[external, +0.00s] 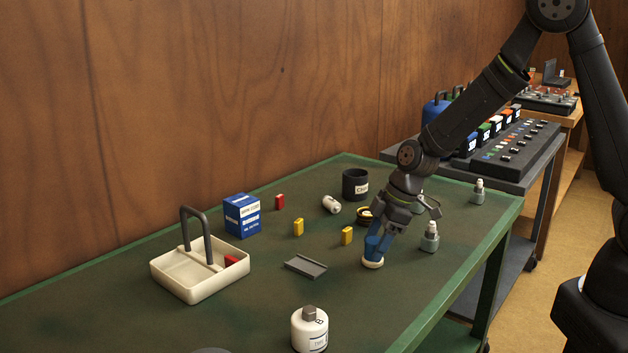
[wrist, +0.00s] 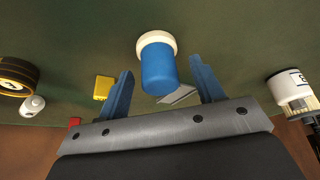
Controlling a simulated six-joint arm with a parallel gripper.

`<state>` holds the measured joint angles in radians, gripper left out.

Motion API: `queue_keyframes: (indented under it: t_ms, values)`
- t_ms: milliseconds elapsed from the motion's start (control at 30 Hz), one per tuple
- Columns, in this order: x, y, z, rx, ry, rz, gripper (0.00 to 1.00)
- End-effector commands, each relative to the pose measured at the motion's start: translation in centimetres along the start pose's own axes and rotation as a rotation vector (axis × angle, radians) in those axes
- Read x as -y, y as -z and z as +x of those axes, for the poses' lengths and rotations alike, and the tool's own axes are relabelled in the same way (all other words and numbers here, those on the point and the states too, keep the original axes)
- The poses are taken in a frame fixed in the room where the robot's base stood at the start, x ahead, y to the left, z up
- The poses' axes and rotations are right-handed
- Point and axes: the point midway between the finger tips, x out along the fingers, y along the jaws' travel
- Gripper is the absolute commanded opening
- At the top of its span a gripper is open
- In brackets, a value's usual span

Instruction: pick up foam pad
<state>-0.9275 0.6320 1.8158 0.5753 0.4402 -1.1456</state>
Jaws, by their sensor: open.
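A short blue cylinder with a wider cream round base, which looks like the foam pad, stands upright on the green bench top; its cream base (external: 372,263) shows below my gripper (external: 377,245). In the wrist view the foam pad (wrist: 158,68) is between the two blue fingers of my gripper (wrist: 162,66). The fingers are open, one on each side, with visible gaps to the blue body. In the external view the fingers hide most of the blue part.
A black cup (external: 355,184) stands behind. A cream caddy (external: 190,286), blue box (external: 242,215) and white canister (external: 310,330) stand farther off. The bench's right front is clear.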

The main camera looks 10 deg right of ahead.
Motion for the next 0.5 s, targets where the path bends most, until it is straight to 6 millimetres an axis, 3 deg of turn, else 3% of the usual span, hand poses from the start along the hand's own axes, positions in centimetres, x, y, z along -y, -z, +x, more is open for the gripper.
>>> queue_keyframes:
  t_ms: [133,400,500]
  values:
    - [-0.04,-0.04,1.21,0.001,-0.001,0.001,0.61]
    - [-0.08,0.00,1.36,0.000,-0.002,0.001,0.61]
    - [-0.08,0.00,1.35,0.000,-0.002,0.001,0.42]
